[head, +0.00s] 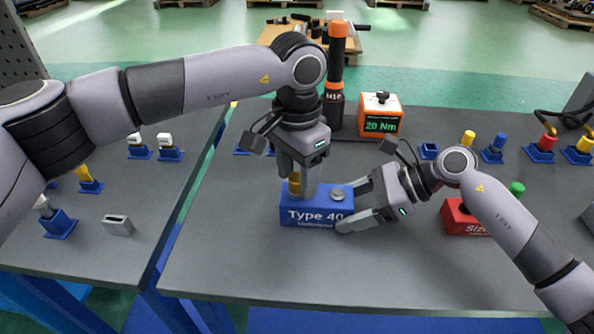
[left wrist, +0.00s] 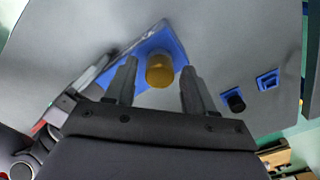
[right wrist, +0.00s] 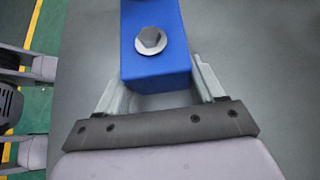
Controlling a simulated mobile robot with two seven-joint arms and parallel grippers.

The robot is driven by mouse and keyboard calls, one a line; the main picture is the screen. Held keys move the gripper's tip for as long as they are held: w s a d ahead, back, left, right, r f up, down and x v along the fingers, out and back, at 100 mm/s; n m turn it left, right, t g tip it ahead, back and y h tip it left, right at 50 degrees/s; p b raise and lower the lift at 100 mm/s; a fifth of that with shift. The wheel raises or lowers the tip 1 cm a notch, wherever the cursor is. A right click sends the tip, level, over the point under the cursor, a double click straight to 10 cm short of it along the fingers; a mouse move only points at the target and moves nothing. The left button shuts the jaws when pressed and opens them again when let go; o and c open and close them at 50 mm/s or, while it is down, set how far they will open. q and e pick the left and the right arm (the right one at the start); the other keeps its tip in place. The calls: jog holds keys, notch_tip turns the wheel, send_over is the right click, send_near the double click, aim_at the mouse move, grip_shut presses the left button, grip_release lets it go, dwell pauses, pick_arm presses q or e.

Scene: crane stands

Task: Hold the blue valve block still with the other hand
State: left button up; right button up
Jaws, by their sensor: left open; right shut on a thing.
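The blue valve block (head: 300,217), marked "Type 40", stands on the table in the middle of the head view. A yellow cylindrical part (head: 294,184) stands on its left end and a metal hex fitting (head: 338,194) on its right end. My right gripper (head: 352,204) is shut on the block's right end; the right wrist view shows the blue block (right wrist: 155,68) between its fingers. My left gripper (head: 297,188) points down over the block's left end. In the left wrist view its open fingers stand apart on both sides of the yellow part (left wrist: 160,70).
A red block (head: 462,219) sits behind my right forearm. An orange box reading "20 Nm" (head: 381,120) and an upright orange-and-black tool (head: 337,70) stand behind. Several blue holders with coloured parts line the back right. The table's front is clear.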

pick_arm(q)
jog(key=n, duration=0.3)
jog(key=shift+n, duration=0.4)
jog(key=n, duration=1.6)
jog(key=shift+n, duration=0.3)
jog(key=n, duration=0.5)
jog(key=shift+c, duration=0.3)
grip_shut()
jog(key=shift+m, duration=2.4)
